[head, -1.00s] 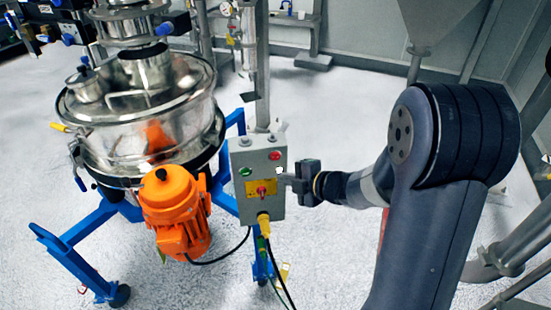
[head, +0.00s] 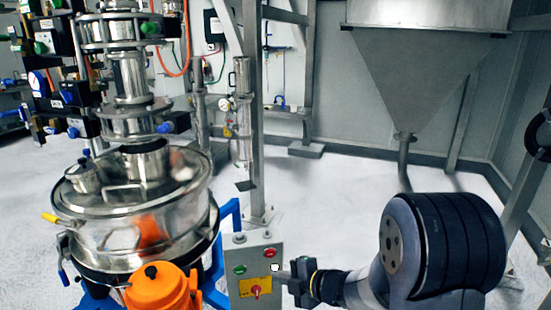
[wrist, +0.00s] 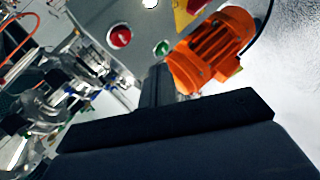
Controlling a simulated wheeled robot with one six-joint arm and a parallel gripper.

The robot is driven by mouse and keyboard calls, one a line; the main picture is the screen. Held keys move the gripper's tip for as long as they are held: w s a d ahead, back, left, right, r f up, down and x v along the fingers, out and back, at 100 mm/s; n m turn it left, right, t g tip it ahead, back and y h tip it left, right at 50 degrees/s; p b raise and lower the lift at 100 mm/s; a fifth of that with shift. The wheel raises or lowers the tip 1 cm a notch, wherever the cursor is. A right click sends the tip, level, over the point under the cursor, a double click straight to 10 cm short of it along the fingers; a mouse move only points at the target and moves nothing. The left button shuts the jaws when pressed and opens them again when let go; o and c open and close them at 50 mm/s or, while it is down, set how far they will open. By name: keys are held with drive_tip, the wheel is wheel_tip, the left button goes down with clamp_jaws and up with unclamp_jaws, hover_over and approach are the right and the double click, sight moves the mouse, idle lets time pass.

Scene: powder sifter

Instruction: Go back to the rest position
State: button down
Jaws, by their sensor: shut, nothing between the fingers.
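My gripper (head: 282,278) is at the lower middle of the head view, at the right side of a grey control box (head: 252,252). The gripper is shut and holds nothing. The box carries a green button (head: 239,270), a red button (head: 269,253) and a red switch on a yellow plate (head: 255,289). In the wrist view my gripper (wrist: 157,85) points toward the box, with the red button (wrist: 120,37) and green button (wrist: 161,48) beyond it. I cannot tell whether the fingertips touch the box.
The steel sifter (head: 135,210) on its blue frame (head: 225,225) stands left of the box, with an orange motor (head: 160,288) in front. A steel hopper (head: 420,85) hangs at the back right. White floor (head: 330,205) is clear between box and hopper.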

drive_tip(key=s, duration=0.2)
drive_tip(key=s+d, duration=0.1)
drive_tip(key=s, duration=0.1)
drive_tip(key=shift+a, duration=0.1)
